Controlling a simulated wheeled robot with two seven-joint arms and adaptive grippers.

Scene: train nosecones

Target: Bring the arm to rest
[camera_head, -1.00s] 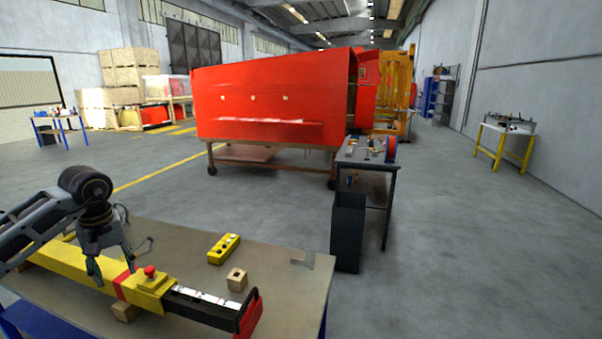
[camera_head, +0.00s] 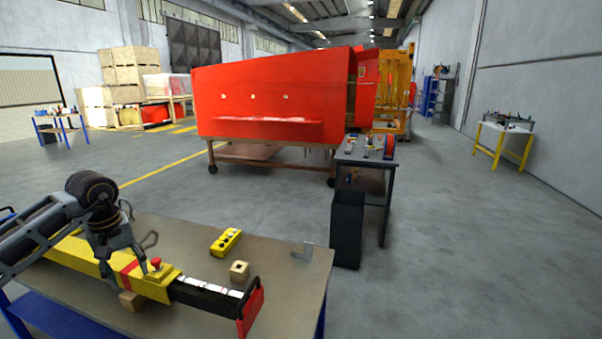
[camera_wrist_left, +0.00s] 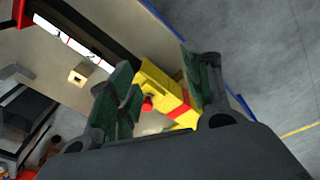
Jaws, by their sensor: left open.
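My left arm comes in from the left in the head view, over the table. Its left gripper (camera_head: 108,254) points down at the yellow tool body with a red band (camera_head: 128,268). In the left wrist view the left gripper (camera_wrist_left: 162,92) is open, its two green-padded fingers apart with nothing held between them. The yellow body with a red button (camera_wrist_left: 147,103) shows beyond the gap. Whether the fingertips touch it I cannot tell. My right gripper is in neither view.
The table (camera_head: 200,318) also holds a yellow button box (camera_head: 226,241), a wooden block (camera_head: 239,271) and a grey bracket (camera_head: 304,250). The tool's black end has a red cap (camera_head: 250,312). A dark workbench (camera_head: 365,160) and a red nosecone (camera_head: 270,95) stand beyond, with open floor at right.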

